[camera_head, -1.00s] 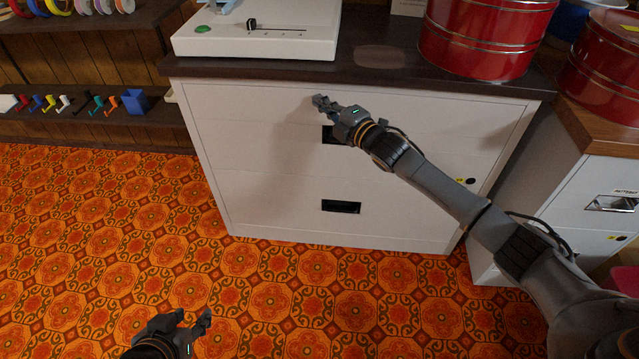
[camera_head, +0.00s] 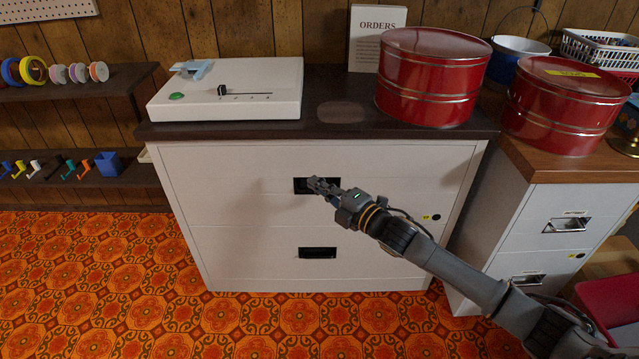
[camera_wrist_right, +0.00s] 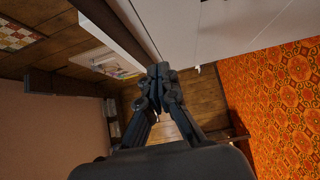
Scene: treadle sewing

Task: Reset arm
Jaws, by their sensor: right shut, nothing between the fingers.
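My right gripper (camera_head: 316,187) is in front of the white cabinet (camera_head: 230,225), with its fingertips overlapping the upper dark drawer recess in the head view. I cannot tell whether it touches the cabinet. In the right wrist view the gripper's fingertips (camera_wrist_right: 160,75) are together with nothing between them. The white cabinet face also shows along the top of that view (camera_wrist_right: 215,30). My left gripper is out of the head view.
A white machine with a slider (camera_head: 240,95) and a red tin (camera_head: 430,80) stand on the dark cabinet top (camera_head: 340,112). Another red tin (camera_head: 560,115) stands on the wood-topped cabinet at right. Shelves (camera_head: 75,90) stand at left. The patterned floor (camera_head: 90,260) is clear.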

